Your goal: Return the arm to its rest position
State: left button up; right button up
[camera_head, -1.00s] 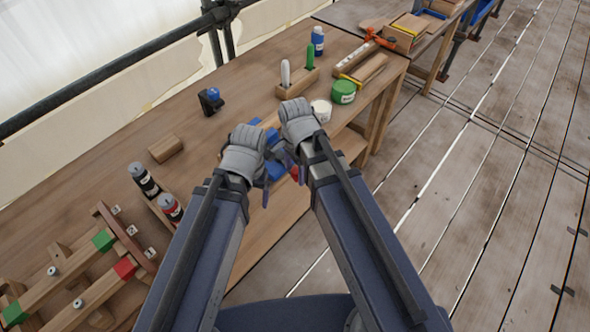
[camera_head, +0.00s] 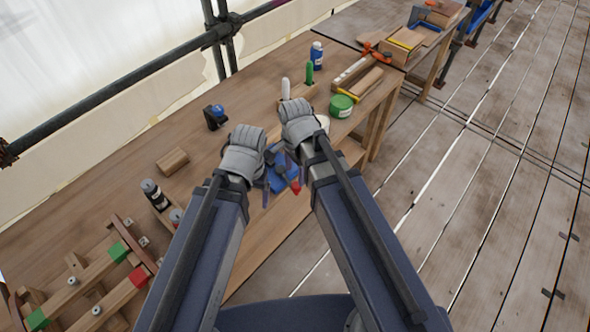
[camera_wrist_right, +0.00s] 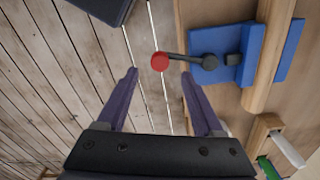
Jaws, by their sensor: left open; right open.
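My left gripper (camera_head: 265,185) and my right gripper (camera_head: 294,166) are held close together over the front edge of the workbench (camera_head: 130,235). In the right wrist view my right gripper (camera_wrist_right: 158,100) is open, with its two purple fingers apart and nothing between them. A blue fixture with a red-knobbed lever (camera_wrist_right: 203,62) lies ahead of its fingers. This blue fixture also shows in the head view (camera_head: 283,178), partly hidden behind the hands. My left gripper is open; its fingers are small in the head view.
A wooden frame with green and red blocks (camera_head: 100,280) stands at lower left. A wood block (camera_head: 172,161), a black-and-blue device (camera_head: 215,117), a green tin (camera_head: 341,106) and a blue bottle (camera_head: 317,53) are on the bench. Plank floor (camera_head: 480,210) lies clear at right.

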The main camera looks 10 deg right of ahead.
jog(key=shift+d, duration=0.1)
jog(key=s+d+n, duration=0.2)
jog(key=d+n, duration=0.7)
jog(key=n, duration=0.4)
jog(key=s+a+n+h, duration=0.1)
jog(key=s+a+n, duration=0.2)
jog(key=a, duration=0.7)
jog(key=shift+s+n, duration=0.3)
jog(key=shift+s, duration=0.8)
